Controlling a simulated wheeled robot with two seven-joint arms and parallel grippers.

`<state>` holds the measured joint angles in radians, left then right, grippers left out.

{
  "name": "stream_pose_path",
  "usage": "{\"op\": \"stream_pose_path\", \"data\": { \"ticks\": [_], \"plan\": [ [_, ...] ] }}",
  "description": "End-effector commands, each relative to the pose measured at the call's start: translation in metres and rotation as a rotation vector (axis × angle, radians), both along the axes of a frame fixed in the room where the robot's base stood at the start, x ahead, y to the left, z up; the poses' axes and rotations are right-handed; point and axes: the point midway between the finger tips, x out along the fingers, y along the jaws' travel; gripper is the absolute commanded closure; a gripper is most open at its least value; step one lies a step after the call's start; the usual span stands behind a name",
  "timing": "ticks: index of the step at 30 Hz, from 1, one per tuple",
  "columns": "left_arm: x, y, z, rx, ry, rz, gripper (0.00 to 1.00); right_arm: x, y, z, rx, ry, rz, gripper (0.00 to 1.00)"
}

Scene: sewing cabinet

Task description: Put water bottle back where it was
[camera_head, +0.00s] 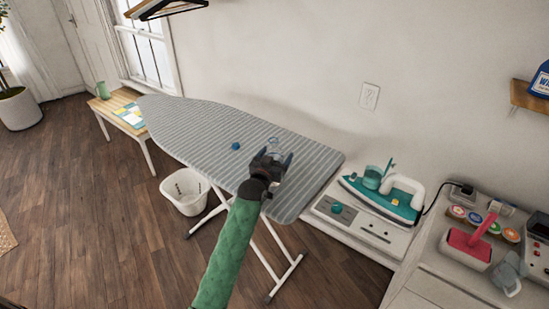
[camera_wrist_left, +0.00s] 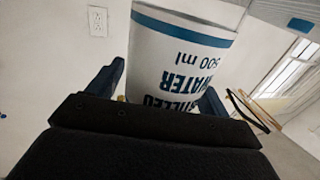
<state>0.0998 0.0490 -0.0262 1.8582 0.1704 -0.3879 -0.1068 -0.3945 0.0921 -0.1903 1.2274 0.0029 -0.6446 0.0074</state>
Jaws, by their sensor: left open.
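The water bottle (camera_wrist_left: 180,60) fills the middle of the left wrist view, with a white label, blue band and upside-down lettering "WATER" and "500 ml". My left gripper (camera_wrist_left: 163,88) is open, with one dark finger on each side of the bottle; whether they touch it I cannot tell. In the head view my left gripper (camera_head: 273,157), on a green-sleeved arm, is over the right part of the grey striped ironing board (camera_head: 200,125). There the bottle is mostly hidden or see-through; a clear rim shows beyond the fingers. Whether it stands on the board is unclear. My right gripper is not in view.
A small blue object (camera_head: 236,145) lies on the board, left of the gripper. A teal iron (camera_head: 382,197) sits on a white unit at the right. A white basket (camera_head: 185,191) stands on the floor. A wooden bench (camera_head: 110,104) is at the back left.

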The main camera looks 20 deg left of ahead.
Motion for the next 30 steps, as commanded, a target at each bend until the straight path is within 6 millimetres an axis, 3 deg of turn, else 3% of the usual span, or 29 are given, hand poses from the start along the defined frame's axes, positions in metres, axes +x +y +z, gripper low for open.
{"op": "stream_pose_path", "data": {
  "ticks": [5, 9, 21, 30],
  "plan": [
    [-0.01, 0.001, 0.0, 0.0, 0.0, 0.0, 0.21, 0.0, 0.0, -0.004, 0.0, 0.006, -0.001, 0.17],
    [-0.031, 0.003, -0.002, 0.001, 0.001, 0.0, 0.21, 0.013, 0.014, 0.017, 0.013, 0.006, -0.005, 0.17],
    [-0.102, 0.009, 0.0, 0.001, 0.0, 0.0, 0.21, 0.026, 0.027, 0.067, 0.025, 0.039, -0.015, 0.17],
    [-0.119, 0.01, 0.002, 0.0, -0.001, 0.0, 0.21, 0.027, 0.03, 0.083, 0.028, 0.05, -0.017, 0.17]
  ]
}}
